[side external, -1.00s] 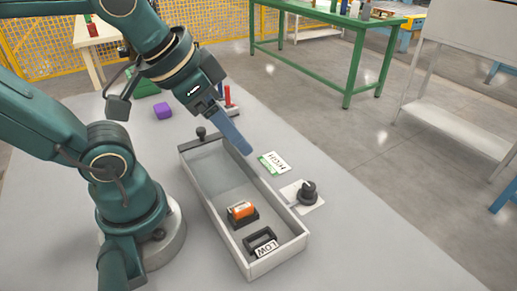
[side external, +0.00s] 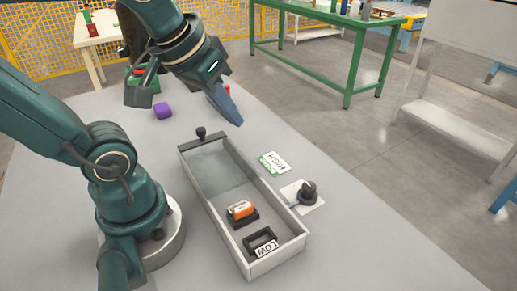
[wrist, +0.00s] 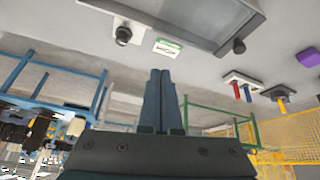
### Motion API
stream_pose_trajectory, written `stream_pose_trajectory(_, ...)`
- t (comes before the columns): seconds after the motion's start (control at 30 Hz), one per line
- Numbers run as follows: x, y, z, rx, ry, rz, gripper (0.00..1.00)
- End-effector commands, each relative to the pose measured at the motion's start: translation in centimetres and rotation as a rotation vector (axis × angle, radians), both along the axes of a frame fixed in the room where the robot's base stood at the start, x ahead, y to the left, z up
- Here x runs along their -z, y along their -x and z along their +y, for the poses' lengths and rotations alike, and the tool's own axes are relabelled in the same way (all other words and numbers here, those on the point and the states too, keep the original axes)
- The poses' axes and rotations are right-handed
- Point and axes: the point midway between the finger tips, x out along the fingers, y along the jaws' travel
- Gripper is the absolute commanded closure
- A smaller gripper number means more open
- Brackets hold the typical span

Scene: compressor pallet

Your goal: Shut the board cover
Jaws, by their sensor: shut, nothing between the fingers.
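A long grey open-topped box (side external: 281,213) stands on the table, with a black knob (side external: 201,133) at its far end. The knob also shows in the wrist view (wrist: 239,46). I cannot make out a separate cover; the box interior is exposed. Inside are an orange block (side external: 240,209) on a black base, an empty black frame (side external: 260,239) and a LOW card (side external: 265,248). My gripper (side external: 238,121) is shut and empty, above the table beyond the box's far end, to the right of the knob. Its closed fingers also show in the wrist view (wrist: 160,72).
A HIGH card (side external: 273,162) and a black dial (side external: 308,192) on a white plate lie right of the box. A purple block (side external: 163,111) lies farther back. Red and blue handles (wrist: 242,91) show in the wrist view. A green table (side external: 350,42) stands behind.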

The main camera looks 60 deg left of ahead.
Motion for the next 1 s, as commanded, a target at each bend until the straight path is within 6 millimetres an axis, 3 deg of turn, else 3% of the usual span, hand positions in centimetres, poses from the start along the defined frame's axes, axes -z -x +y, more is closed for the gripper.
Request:
stream_pose_trajectory(0.2, -1.1, -2.6, 7.8, -0.404, 0.025, 0.050, 1.00)
stream_pose_trajectory(0.3, -0.9, -2.6, 11.9, -0.576, 0.037, 0.079, 1.00)
stream_pose_trajectory(0.43, -0.2, -1.8, 15.8, -0.727, 0.051, 0.115, 1.00)
stream_pose_trajectory(0.57, 0.5, -0.9, 17.4, -0.796, 0.065, 0.141, 1.00)
stream_pose_trajectory(0.77, 1.7, -0.7, 18.0, -0.814, 0.069, 0.150, 1.00)
stream_pose_trajectory(1.0, 5.6, -1.3, 19.1, -0.811, 0.071, 0.155, 1.00)
